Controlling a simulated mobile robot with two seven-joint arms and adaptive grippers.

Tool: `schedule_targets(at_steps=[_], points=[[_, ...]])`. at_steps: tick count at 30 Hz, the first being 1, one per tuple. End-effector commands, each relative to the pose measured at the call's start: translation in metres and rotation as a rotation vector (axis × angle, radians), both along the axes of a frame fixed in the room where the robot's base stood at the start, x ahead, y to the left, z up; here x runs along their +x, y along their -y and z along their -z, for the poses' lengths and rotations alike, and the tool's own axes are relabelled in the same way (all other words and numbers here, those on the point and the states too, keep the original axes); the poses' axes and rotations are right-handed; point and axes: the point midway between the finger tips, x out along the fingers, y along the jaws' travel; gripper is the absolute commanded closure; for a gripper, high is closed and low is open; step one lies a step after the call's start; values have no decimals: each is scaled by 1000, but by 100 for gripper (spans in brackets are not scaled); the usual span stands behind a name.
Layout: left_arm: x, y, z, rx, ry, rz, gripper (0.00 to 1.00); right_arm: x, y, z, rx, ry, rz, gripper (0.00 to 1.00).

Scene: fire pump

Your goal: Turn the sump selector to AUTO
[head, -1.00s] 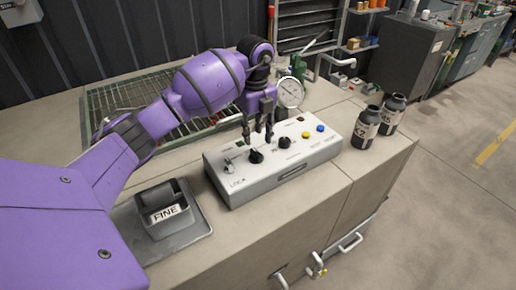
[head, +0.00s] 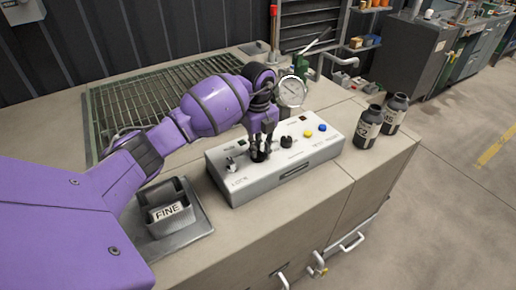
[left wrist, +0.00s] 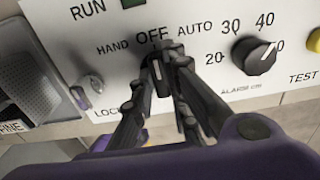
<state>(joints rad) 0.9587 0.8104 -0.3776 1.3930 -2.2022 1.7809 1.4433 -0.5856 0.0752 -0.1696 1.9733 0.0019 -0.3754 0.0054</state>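The sump selector (left wrist: 161,76) is a dark knob on a pale control box (head: 225,183), below the printed words HAND, OFF and AUTO. Its pointer appears to face OFF. My left gripper (left wrist: 162,62) has come down over it, with one finger on each side, and looks shut on it. In the head view the left gripper (head: 260,153) largely hides the selector. The AUTO label (left wrist: 195,27) lies up and to the right of the knob. My right gripper is in neither view.
A second dark knob, marked ALARM (left wrist: 254,54), sits right of the selector. A key switch (left wrist: 88,90) is at its left. A gauge (head: 290,92) stands behind the box. Two dark bottles (head: 368,127) stand to the right, and a FINE tray (head: 172,239) to the left.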

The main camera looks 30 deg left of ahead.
Motion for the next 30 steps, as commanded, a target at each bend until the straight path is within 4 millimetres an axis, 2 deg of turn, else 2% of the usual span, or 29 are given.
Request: schedule_targets(at_steps=[14, 20, 30], points=[[0, -1, 0, 1, 0, 58, 100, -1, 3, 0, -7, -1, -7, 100], [0, -1, -1, 3, -1, 184, 100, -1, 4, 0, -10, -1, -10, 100], [0, -1, 0, 2, -3, 498, 100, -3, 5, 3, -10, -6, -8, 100]])
